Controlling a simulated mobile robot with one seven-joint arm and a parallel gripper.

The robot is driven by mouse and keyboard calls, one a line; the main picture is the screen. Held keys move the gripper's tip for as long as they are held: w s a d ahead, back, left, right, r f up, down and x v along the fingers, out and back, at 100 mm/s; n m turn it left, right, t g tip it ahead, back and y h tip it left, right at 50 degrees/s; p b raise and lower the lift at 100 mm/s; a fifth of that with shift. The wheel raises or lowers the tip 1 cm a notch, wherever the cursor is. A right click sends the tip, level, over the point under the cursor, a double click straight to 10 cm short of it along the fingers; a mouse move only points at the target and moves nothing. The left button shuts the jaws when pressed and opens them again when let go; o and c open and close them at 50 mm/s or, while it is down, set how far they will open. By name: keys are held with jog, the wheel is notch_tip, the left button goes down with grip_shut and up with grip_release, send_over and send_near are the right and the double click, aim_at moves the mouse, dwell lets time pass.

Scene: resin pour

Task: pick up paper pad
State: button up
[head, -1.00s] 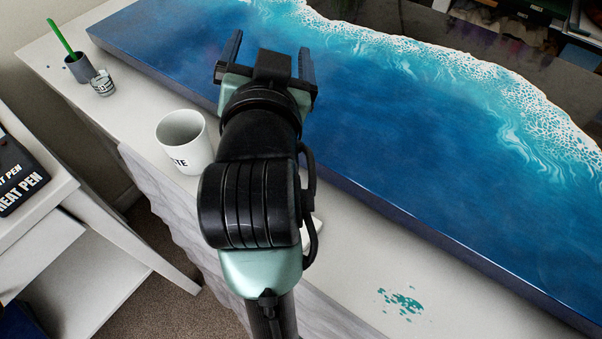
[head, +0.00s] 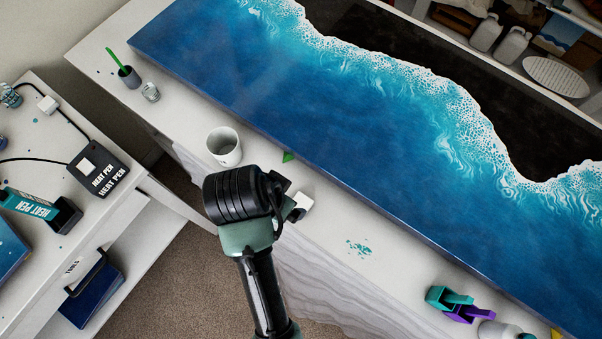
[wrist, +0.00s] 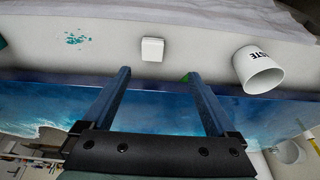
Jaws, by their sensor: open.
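The paper pad is a small white square block (wrist: 152,49) on the white bench top. In the wrist view it lies beyond the fingertips, roughly in line with the gap between them and a little left of its middle. In the head view the pad (head: 305,201) shows just right of my wrist, partly covered by it. My gripper (wrist: 159,73) is open and empty, its two dark fingers wide apart, with a clear distance to the pad. In the head view the fingers are mostly hidden behind my arm.
Teal paint spots (head: 358,248) mark the bench at right. Teal and purple holders (head: 450,298) stand farther right.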

send_over(300, 204)
jog(key=s+a, duration=0.2)
jog(key=x, duration=0.4)
jog(key=s+a+x, duration=0.1)
jog(key=x, duration=0.2)
jog(key=shift+s+f+p, duration=0.15)
jog(key=shift+f+p, duration=0.05)
jog(key=shift+p, duration=0.15)
jog(key=f, duration=0.1)
jog(key=w+d+f+p, duration=0.1)
jog(key=d+f, duration=0.1)
jog(key=f, duration=0.1)
jog(key=shift+w+f, duration=0.1)
jog(key=shift+w, duration=0.1)
jog(key=shift+w+f, duration=0.1)
jog(key=shift+f, duration=0.25)
jog(key=c, duration=1.4)
notch_tip(300, 204, up, 10)
jog(key=shift+b, duration=0.4)
